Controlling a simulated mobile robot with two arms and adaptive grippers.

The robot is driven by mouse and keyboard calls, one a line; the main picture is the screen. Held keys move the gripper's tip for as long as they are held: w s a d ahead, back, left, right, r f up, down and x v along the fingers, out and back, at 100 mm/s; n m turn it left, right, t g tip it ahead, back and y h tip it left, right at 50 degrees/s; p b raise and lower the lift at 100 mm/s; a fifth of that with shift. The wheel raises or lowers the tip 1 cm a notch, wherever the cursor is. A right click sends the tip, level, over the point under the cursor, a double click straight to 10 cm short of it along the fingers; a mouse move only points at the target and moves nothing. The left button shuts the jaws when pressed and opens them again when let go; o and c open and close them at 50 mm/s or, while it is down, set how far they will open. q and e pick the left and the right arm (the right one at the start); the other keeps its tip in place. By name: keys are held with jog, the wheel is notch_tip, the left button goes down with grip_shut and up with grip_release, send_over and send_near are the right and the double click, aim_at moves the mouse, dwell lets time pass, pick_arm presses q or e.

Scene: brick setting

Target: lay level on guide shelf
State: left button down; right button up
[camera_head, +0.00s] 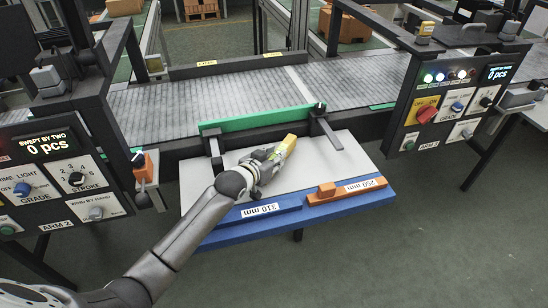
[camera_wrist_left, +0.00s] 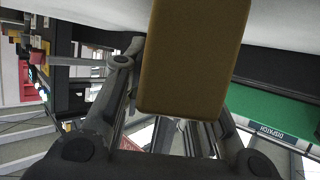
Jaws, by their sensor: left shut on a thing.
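My left gripper (camera_head: 271,160) is shut on a yellow block (camera_head: 288,145), which I take to be the level. It is over the pale shelf (camera_head: 345,160), near the green guide bar (camera_head: 262,119) along the shelf's back. In the left wrist view the block (camera_wrist_left: 192,58) fills the upper middle as a dull yellow-brown slab, with gripper fingers below and beside it. The green bar (camera_wrist_left: 270,112) shows at right there. I cannot tell whether the block touches the shelf. My right gripper is not in view.
At the shelf's front lie a blue strip labelled 310 mm (camera_head: 258,212) and an orange bar labelled 250 mm (camera_head: 347,191). Dark brackets (camera_head: 324,130) hold the green bar. A conveyor (camera_head: 235,92) runs behind; control panels (camera_head: 432,110) flank both sides. The shelf's right part is clear.

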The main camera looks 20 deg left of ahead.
pick_arm(q)
jog(key=shift+f+b, duration=0.3)
jog(key=shift+f, duration=0.3)
jog(key=c, duration=1.1)
grip_release()
